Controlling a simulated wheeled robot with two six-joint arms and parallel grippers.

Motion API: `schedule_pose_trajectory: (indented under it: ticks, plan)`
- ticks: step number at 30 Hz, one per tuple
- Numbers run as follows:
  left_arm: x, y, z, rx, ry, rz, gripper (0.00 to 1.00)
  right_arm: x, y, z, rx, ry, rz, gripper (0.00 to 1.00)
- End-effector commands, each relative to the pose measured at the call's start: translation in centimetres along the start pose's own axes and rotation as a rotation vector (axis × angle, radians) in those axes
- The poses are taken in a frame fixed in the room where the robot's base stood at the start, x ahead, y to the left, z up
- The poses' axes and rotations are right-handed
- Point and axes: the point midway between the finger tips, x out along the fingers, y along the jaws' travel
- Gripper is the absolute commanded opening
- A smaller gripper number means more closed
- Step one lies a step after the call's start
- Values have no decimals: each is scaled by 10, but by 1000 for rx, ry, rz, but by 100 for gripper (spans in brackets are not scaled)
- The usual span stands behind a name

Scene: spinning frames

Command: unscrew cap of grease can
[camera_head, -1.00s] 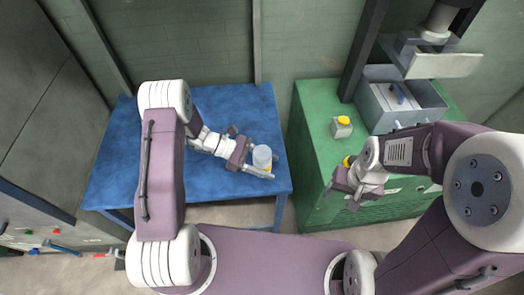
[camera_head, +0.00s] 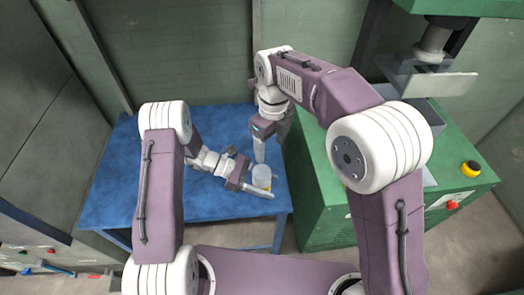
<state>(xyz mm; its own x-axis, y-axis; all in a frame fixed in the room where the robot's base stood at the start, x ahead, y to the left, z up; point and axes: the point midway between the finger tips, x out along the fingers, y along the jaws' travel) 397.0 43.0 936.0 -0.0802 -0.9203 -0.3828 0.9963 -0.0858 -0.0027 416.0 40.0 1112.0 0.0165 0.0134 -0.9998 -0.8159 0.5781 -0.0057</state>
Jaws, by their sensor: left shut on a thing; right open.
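The grease can (camera_head: 262,174) stands on the blue table (camera_head: 120,175) near its right edge. My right gripper (camera_head: 259,152) is open, pointing down just above and behind the can's top. Whether its fingers touch the cap cannot be told. The cap's edge is not clear at this size.
A green cabinet (camera_head: 312,200) stands to the right, with a press (camera_head: 430,70) above it, a yellow button (camera_head: 470,168) and a red knob (camera_head: 452,205). My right arm hides much of its top. The left part of the blue table is clear.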

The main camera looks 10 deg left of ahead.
Motion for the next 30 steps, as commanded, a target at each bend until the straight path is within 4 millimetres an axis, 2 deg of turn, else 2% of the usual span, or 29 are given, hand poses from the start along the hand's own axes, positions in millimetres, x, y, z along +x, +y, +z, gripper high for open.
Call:
schedule_pose_trajectory:
  ticks: [1,3,6,11,18,22,25,30]
  plan:
    - [0,0,1,1,-1,0,0,7,11,3,-28,15,6,67]
    - [0,0,1,1,-1,0,0,11,21,6,-52,25,11,67]
    - [0,0,1,1,-1,0,0,11,26,8,-67,26,11,67]
    - [0,0,1,1,-1,0,0,19,27,7,-68,27,12,67]
    - [0,0,1,1,-1,0,0,63,27,5,-67,29,13,67]
    - [0,0,1,1,-1,0,0,81,27,5,-67,27,12,67]
    - [0,0,1,1,-1,0,0,89,27,5,-68,26,12,67]
    - [0,0,1,1,-1,0,0,92,27,5,-68,24,11,67]
